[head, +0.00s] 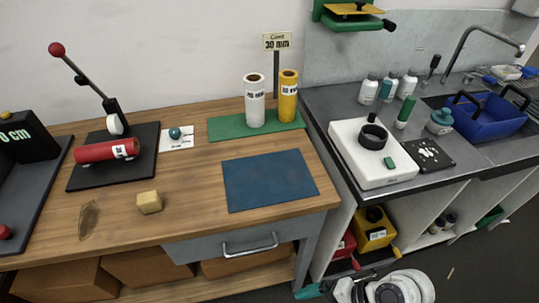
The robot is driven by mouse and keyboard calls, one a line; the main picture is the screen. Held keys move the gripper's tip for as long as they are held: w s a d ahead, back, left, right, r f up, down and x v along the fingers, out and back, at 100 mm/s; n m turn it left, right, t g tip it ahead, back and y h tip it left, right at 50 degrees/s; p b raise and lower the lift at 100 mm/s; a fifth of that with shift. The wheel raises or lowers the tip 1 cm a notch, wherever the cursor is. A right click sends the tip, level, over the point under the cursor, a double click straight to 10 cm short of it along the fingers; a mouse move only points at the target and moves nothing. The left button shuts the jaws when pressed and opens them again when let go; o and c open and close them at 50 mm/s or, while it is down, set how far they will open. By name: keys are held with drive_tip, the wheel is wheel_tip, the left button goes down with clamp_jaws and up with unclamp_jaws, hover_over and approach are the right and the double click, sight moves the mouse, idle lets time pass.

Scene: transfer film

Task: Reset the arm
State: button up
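Part of my arm (398,288), white and grey, shows at the bottom edge, low in front of the bench and right of the drawer. A teal piece (308,292) to its left may belong to my gripper. The fingers cannot be made out, and the frame edge cuts off the rest. No held object can be seen.
The wooden bench (200,215) carries a blue mat (268,180), a tan block (149,202), a red roll (107,151) on a black lever stand, and white (254,103) and yellow (288,98) rolls on a green base. A white device (365,165) stands on the grey counter.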

drive_tip(key=s+d+n+h, duration=0.4)
drive_tip(key=s+d, duration=0.1)
drive_tip(key=d, duration=0.3)
drive_tip(key=s+d+n+h, duration=0.4)
drive_tip(key=s+d+h, duration=0.1)
drive_tip(key=d, duration=0.3)
drive_tip(key=shift+s+d+r+t, duration=0.2)
drive_tip(key=shift+s+d+t, duration=0.15)
drive_tip(key=shift+s, duration=0.2)
